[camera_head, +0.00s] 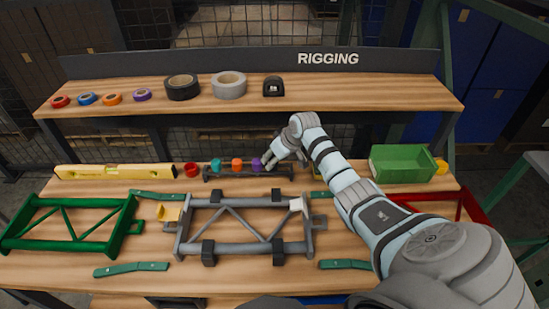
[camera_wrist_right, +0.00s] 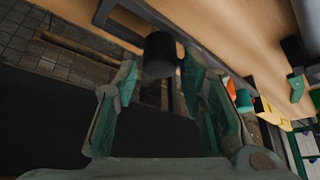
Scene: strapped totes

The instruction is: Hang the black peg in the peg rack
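The dark peg rack (camera_head: 225,178) stands on the bench near its back edge. Teal (camera_head: 215,164), orange (camera_head: 237,164) and purple (camera_head: 256,164) pegs show along it. My right gripper (camera_head: 270,161) is at the rack's right end, just right of the purple peg. In the right wrist view, the black peg (camera_wrist_right: 160,55) shows as a black cylinder between and slightly beyond the tips of my right gripper (camera_wrist_right: 160,63). Narrow gaps seem to separate the fingers from it. I cannot tell whether the peg sits on the rack. My left gripper is out of view.
A red round piece (camera_head: 192,170) and a yellow level (camera_head: 115,172) lie left of the rack. A green bin (camera_head: 402,164) stands to its right. A grey frame (camera_head: 242,248) with black clamps is in front. A shelf (camera_head: 330,95) with tape rolls rises behind.

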